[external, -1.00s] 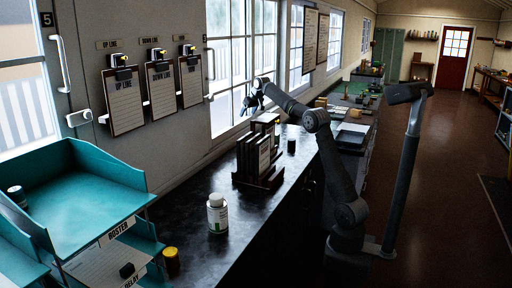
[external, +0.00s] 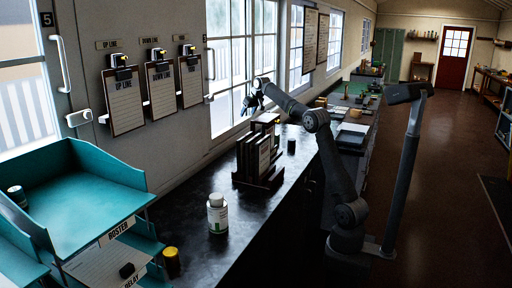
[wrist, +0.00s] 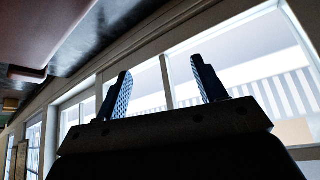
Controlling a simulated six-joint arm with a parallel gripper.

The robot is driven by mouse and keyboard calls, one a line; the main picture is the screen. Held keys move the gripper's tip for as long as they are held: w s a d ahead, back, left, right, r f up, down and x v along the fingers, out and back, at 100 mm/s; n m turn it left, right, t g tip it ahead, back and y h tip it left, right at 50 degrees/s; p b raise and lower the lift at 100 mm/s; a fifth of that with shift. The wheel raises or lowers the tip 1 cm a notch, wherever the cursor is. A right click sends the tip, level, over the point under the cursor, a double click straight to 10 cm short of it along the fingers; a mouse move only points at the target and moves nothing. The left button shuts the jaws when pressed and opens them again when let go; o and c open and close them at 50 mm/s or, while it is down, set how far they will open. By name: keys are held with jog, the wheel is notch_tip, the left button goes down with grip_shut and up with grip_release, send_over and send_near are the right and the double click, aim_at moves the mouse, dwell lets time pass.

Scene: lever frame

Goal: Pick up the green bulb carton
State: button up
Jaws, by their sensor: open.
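I cannot pick out a green bulb carton in either view. My gripper (external: 252,103) is near the window in the external view, above the back of the dark bench and close to the rack of dark upright books or files (external: 258,158). In the wrist view my gripper (wrist: 161,66) has its two fingers well apart, with only window and wall between them. It holds nothing.
A white bottle with a green label (external: 217,214) stands on the dark bench (external: 195,190). A yellow-capped jar (external: 171,262) and teal trays (external: 85,195) are at the front left. Clipboards (external: 161,90) hang on the wall. A small dark cylinder (external: 291,146) stands right of the rack.

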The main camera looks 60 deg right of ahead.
jog(key=m+g+y, duration=0.1)
jog(key=m, duration=2.2)
send_over(276, 134)
jog(key=s+a, duration=0.1)
jog(key=a, duration=0.4)
notch_tip(276, 134, down, 3)
jog(key=s+d+f+m+y, duration=0.15)
jog(key=s+d+m, duration=0.3)
jog(key=m, duration=0.45)
jog(key=shift+g, duration=0.3)
jog(key=x, duration=1.2)
jog(key=shift+s+d+f, duration=0.15)
jog(key=shift+s+f, duration=0.15)
jog(key=shift+s, duration=0.05)
jog(key=x, duration=0.5)
jog(key=shift+s+f, duration=0.1)
jog(key=shift+f, duration=0.1)
jog(key=shift+c, duration=0.4)
jog(key=c, duration=1)
